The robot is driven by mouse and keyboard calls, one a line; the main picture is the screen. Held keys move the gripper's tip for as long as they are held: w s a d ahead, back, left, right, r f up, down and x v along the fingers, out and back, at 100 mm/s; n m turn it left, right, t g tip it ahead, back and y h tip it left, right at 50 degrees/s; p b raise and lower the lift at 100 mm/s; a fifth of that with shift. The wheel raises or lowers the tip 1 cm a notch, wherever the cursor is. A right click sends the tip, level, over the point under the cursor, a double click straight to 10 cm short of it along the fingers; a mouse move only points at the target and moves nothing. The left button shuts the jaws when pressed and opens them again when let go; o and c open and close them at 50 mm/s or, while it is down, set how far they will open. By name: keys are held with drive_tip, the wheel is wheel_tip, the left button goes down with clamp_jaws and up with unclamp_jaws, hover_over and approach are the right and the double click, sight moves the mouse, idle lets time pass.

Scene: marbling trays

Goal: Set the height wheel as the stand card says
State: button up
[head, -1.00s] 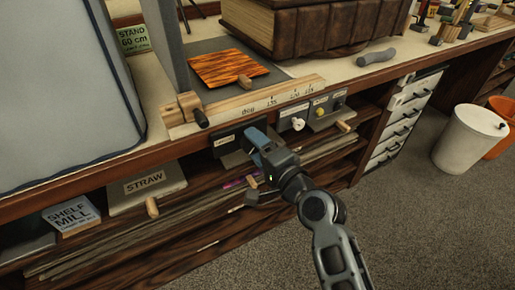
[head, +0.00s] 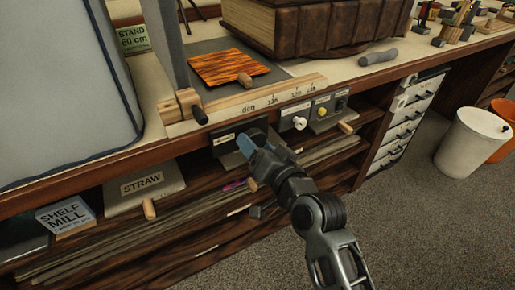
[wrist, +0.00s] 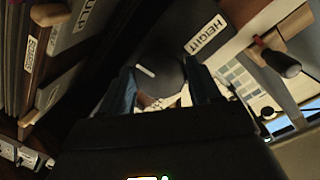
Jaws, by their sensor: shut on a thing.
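The height wheel (wrist: 160,72) is a dark round knob with a white mark line, beside a plate labelled "HEIGHT" (wrist: 205,34). My gripper (wrist: 160,95) has its two blue fingers on either side of the wheel and is shut on it. In the head view my gripper (head: 258,147) is at the bench front, hiding most of the wheel; its small label plate (head: 225,139) shows just left. The stand card (head: 133,40) is green and reads "STAND 60 cm". It stands on the bench at the upper left.
Right of the wheel are a white knob (head: 299,123) and a yellow knob (head: 321,112) on the same front. A wooden scale rail (head: 250,100) runs above.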

drive_tip(key=shift+f+n, duration=0.15)
drive_tip(key=shift+n, duration=0.15)
idle(0.4)
drive_tip(key=o, duration=1.1)
drive_tip(key=shift+c, duration=0.2)
drive_tip(key=v, duration=0.8)
drive_tip(key=shift+a, duration=0.1)
